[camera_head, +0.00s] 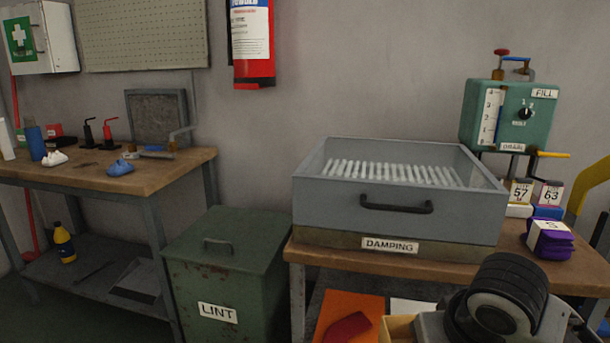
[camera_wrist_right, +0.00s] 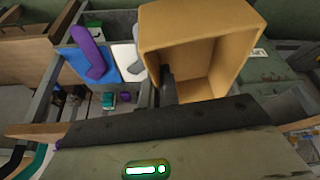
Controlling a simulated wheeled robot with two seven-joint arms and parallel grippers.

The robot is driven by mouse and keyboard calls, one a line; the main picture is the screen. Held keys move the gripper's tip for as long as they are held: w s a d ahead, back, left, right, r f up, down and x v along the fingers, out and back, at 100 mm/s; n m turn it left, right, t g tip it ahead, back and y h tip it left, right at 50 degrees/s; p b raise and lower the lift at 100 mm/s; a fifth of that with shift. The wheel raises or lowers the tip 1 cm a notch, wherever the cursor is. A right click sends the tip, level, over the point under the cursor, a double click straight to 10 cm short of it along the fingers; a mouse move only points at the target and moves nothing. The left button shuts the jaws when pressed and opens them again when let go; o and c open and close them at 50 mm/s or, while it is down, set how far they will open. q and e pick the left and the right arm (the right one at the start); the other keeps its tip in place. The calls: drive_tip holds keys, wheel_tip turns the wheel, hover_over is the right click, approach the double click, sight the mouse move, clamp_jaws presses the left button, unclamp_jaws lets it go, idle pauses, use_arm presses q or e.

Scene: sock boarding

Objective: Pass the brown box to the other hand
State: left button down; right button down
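The brown box (camera_wrist_right: 235,62) fills the upper middle of the right wrist view. It is tan, tilted, with its open side towards the camera, and looks empty inside. A dark finger of my right gripper (camera_wrist_right: 168,86) reaches over the box's left wall, and the gripper appears shut on that wall. The other finger is hidden. In the head view a corner of the box (camera_head: 397,329) shows at the bottom edge, beside my right wrist, which hides the rest. My left gripper is in neither view.
A grey damping tray (camera_head: 400,205) stands on the right bench with purple packs (camera_head: 550,240) beside it. A green lint bin (camera_head: 225,265) stands to its left.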

use_arm(q)
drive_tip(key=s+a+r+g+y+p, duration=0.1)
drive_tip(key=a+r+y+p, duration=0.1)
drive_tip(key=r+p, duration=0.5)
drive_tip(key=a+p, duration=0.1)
drive_tip(key=p, duration=0.4)
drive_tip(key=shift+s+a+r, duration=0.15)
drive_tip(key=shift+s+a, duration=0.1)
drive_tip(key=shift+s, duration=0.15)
